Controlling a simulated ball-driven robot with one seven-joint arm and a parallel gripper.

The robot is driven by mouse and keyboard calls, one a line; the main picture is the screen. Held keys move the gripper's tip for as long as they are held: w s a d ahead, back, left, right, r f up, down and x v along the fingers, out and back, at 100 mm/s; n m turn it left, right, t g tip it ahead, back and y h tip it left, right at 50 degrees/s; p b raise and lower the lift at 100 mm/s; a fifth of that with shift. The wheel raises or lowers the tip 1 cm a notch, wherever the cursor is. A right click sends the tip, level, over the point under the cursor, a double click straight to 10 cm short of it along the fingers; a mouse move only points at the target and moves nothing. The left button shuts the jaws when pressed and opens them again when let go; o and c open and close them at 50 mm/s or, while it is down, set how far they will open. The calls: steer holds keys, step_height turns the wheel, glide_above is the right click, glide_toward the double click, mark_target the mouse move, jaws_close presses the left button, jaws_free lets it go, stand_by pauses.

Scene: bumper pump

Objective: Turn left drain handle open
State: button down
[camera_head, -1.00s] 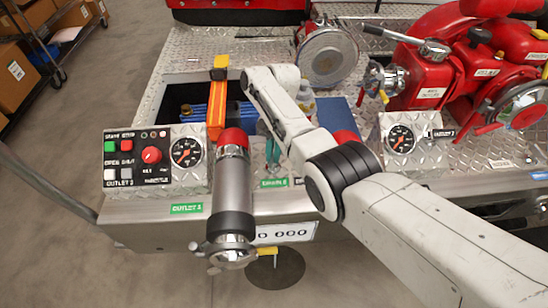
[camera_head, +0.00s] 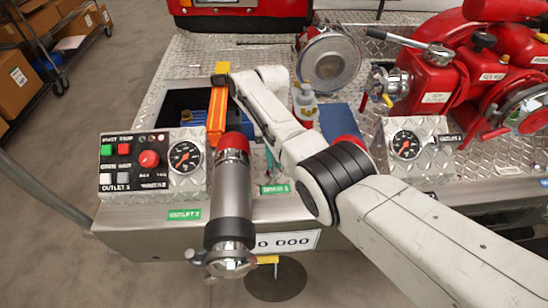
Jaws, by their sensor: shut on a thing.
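A yellow handle (camera_head: 267,260) shows beside the lower end of the left outlet pipe (camera_head: 232,190), above the floor. It points out to the right of the pipe. I cannot tell for sure whether it is the left drain handle. The pipe has a red top and a silver coupling (camera_head: 230,262) at its bottom.
A control box (camera_head: 150,165) with buttons and a gauge stands left of the pipe. A second gauge box (camera_head: 408,145) and red pump parts (camera_head: 435,75) are at the right. An orange bar (camera_head: 217,115) stands behind the pipe. A bottle (camera_head: 305,102) stands on the deck behind my arm.

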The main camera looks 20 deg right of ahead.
steer(key=c, duration=1.2)
jaws_free()
steer(key=shift+o, duration=0.2)
steer(key=b+v, duration=0.4)
steer(key=v, duration=0.6)
steer(key=shift+r, duration=0.4)
steer(key=shift+w, duration=0.15)
